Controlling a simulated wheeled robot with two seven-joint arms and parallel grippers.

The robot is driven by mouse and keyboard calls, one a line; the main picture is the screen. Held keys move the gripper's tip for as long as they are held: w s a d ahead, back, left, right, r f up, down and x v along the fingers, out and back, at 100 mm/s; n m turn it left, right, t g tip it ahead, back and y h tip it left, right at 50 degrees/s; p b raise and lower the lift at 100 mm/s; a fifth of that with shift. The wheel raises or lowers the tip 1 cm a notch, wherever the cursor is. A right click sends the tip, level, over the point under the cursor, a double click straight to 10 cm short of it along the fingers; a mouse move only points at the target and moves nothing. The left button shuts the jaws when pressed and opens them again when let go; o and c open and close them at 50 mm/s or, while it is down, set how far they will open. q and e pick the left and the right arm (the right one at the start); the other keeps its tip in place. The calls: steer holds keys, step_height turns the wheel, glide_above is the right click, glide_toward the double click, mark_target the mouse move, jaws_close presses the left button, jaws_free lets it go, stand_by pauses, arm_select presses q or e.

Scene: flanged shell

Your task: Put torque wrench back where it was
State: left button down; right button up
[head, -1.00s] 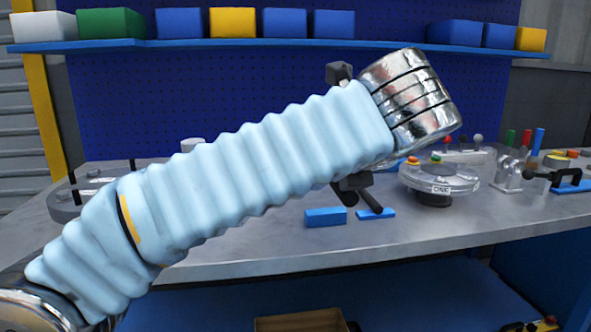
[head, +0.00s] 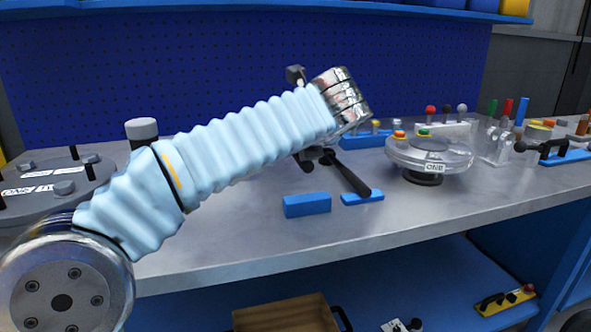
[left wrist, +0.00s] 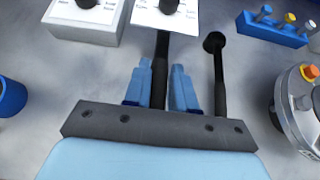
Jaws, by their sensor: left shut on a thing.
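My left gripper (left wrist: 163,90) has its blue fingers shut on a black bar, which I take to be the torque wrench (left wrist: 160,60) in the left wrist view. In the head view my left gripper (head: 312,160) is largely hidden behind my pale blue sleeved arm. A black shaft (head: 350,176) slants from it down to the right, its end over or at a small blue block (head: 362,197); contact is unclear. A second black rod with a round head (left wrist: 216,65) shows right of the fingers; I cannot tell whether it belongs to the wrench. My right gripper is out of view.
A larger blue block (head: 307,205) lies left of the small one. A clear round shell marked ONE (head: 430,155) stands to the right. A grey flanged disc (head: 60,185) is at the left. Boxes with black knobs (left wrist: 90,20) lie ahead. The front bench top (head: 250,250) is clear.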

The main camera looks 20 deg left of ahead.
arm_select(q)
steer(key=shift+w+a+f, duration=0.25)
steer(key=shift+w+f, duration=0.35)
steer(key=shift+f, duration=0.15)
steer(key=f, duration=0.2)
steer(key=w+f+b, duration=0.1)
steer(key=f, duration=0.1)
steer(key=shift+a+b, duration=0.15)
steer(key=shift+b, duration=0.15)
steer(key=shift+f, duration=0.25)
steer(key=c, duration=0.9)
jaws_free()
steer(key=shift+f, duration=0.15)
